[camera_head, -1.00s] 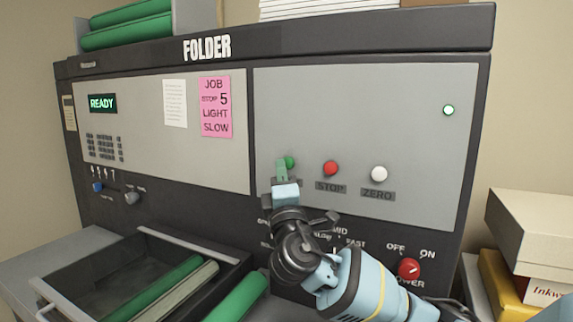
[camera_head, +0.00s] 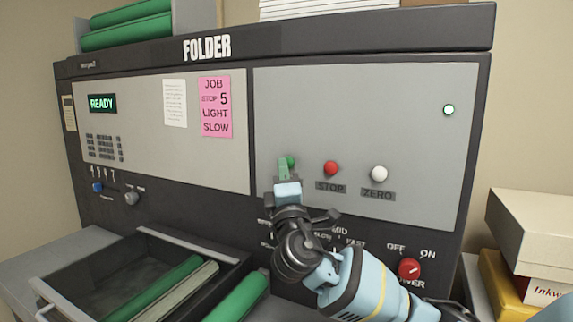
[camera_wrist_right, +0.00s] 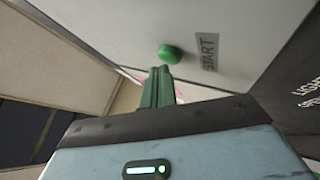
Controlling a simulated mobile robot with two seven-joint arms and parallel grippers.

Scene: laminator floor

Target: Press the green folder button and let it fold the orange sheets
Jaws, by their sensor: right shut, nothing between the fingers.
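The folder (camera_head: 350,110) is a large dark machine with grey front panels, and its display (camera_head: 103,103) reads READY in green. The green button (camera_head: 291,160) sits on the right panel, left of a red STOP button (camera_head: 331,168) and a white ZERO button (camera_head: 379,174). My right gripper (camera_head: 284,170) is shut and empty, its green fingertips just in front of and below the green button. In the right wrist view the green button (camera_wrist_right: 170,54) is beside a START label (camera_wrist_right: 207,52), close beyond the fingertips (camera_wrist_right: 158,86); contact is unclear. My left gripper and any orange sheets are not seen.
A pink note (camera_head: 215,107) reads JOB, STOP 5, LIGHT, SLOW. A red power knob (camera_head: 409,269) sits low, near my right arm. A tray (camera_head: 85,268) with green rollers juts out at lower left. Boxes (camera_head: 540,235) stand at right.

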